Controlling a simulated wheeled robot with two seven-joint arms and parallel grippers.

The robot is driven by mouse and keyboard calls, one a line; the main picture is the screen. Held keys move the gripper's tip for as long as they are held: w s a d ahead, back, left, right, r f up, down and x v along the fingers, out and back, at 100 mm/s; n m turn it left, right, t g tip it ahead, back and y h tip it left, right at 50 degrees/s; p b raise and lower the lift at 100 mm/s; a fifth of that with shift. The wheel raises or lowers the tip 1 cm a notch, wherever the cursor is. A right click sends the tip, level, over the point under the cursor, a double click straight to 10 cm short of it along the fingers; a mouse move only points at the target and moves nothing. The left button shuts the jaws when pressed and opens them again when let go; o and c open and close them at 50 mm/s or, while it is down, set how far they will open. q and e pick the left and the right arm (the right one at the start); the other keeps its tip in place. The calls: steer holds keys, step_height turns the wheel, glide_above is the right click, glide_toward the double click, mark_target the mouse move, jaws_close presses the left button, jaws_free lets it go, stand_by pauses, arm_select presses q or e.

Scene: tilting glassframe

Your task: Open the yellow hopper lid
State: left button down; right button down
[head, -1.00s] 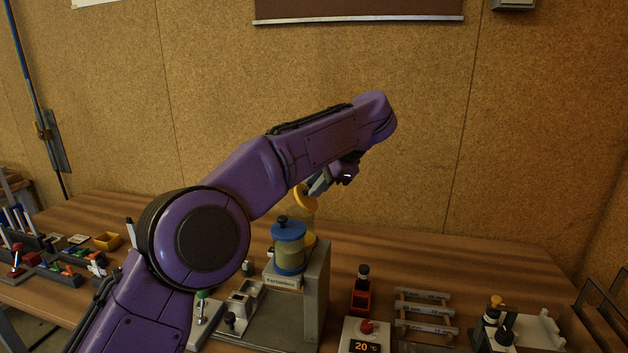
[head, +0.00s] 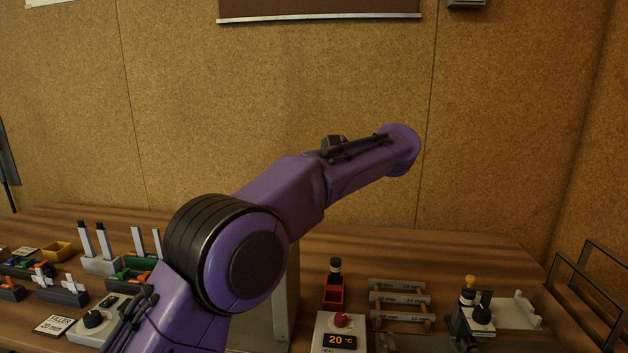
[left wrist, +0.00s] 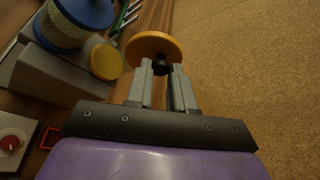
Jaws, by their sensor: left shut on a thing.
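In the left wrist view, my left gripper (left wrist: 163,73) is shut on the black knob (left wrist: 160,66) of a round yellow lid (left wrist: 152,46). The lid is tilted in the jaws and appears apart from the round yellow top of the yellow hopper (left wrist: 106,63), which shows to its left. I cannot tell the inside of that hopper. In the head view, my left arm hides the gripper, the lid and the hoppers. My right gripper is in neither view.
A blue-topped hopper (left wrist: 85,12) stands beside the yellow one. The cork wall (head: 280,100) rises behind the bench.

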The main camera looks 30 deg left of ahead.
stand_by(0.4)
arm_select(q)
steer(key=c, duration=1)
jaws_free()
steer(key=shift+d, duration=0.1)
steer(key=p+v, duration=0.3)
steer(key=v, duration=0.7)
steer(key=shift+w+d+r+p, duration=0.1)
steer(key=shift+d+p, duration=0.15)
steer(key=shift+p, duration=0.15)
